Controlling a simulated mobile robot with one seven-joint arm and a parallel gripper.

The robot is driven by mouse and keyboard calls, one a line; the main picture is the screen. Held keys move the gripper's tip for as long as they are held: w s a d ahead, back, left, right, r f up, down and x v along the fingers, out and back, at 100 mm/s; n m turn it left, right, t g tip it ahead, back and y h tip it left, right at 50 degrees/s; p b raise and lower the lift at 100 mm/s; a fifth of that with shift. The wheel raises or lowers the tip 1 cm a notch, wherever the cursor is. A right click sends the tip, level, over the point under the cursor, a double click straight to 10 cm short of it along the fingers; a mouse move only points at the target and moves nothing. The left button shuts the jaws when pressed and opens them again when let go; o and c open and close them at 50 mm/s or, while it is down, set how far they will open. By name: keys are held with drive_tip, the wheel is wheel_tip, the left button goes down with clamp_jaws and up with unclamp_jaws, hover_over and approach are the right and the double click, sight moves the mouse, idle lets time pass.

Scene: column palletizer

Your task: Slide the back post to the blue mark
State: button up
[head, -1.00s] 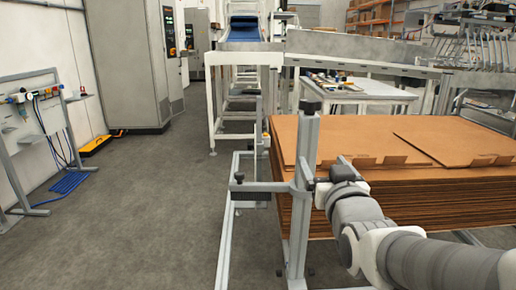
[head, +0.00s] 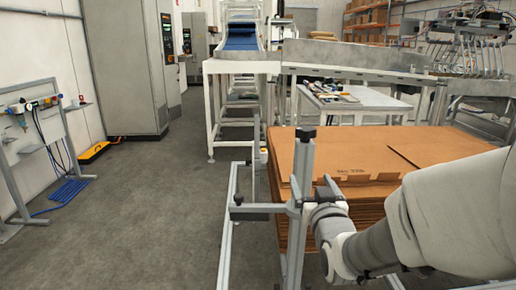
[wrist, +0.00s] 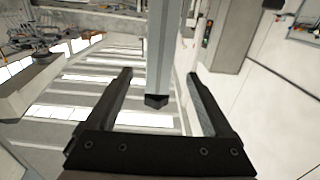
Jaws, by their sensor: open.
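A grey upright post (head: 300,190) with a black cap stands at the near left corner of the cardboard stack. A thinner grey post (head: 257,155) stands farther back on the same frame; I cannot tell which is the back post. My gripper (head: 322,190) is just right of the nearer post, partly hidden behind my wrist. In the wrist view, my gripper (wrist: 160,76) is open, and a grey post (wrist: 159,45) with a black end shows between its fingers, with no clear contact. I cannot make out a blue mark.
The flat cardboard stack (head: 345,160) fills the area right of the posts. A conveyor (head: 242,40) stands behind. The floor (head: 130,220) on the left is mostly clear.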

sight(301, 160)
drive_tip(key=w+p, duration=0.6)
drive_tip(key=w, duration=0.6)
drive_tip(key=shift+w, duration=0.3)
clamp_jaws()
idle(0.4)
